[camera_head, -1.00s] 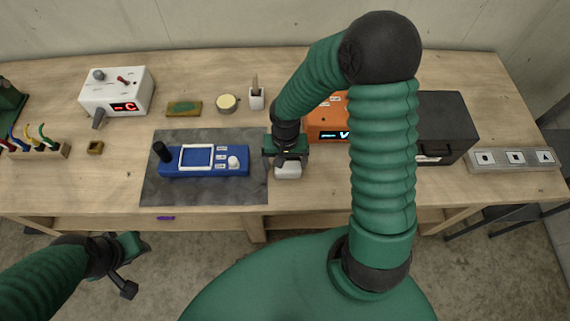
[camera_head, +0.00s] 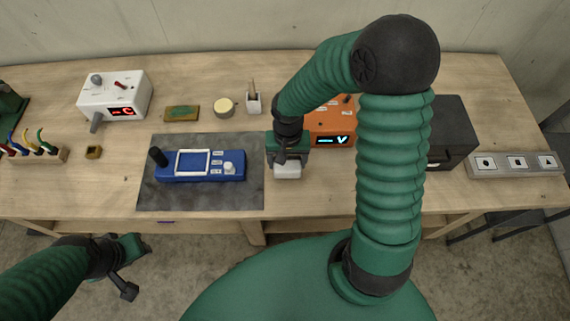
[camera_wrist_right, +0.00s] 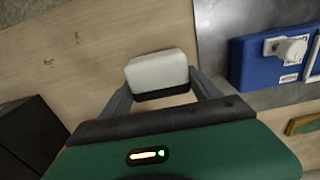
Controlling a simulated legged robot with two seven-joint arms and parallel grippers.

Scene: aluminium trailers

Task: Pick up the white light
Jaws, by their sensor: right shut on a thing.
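The white light (camera_head: 288,171) is a small white block with a dark base, near the front of the wooden table, just right of the grey mat. My right gripper (camera_head: 288,160) is over it and shut on it. In the right wrist view the white light (camera_wrist_right: 157,71) sits between the two grey fingers of the right gripper (camera_wrist_right: 160,92). I cannot tell whether the light is touching the table. My left gripper (camera_head: 132,268) is low at the left, in front of the table and away from the light; its fingers look spread and empty.
A blue device (camera_head: 200,166) lies on the grey mat (camera_head: 210,200) left of the light. An orange box (camera_head: 325,122) and a black case (camera_head: 455,128) stand to the right, partly behind my right arm. A white box (camera_head: 115,93) is at the back left.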

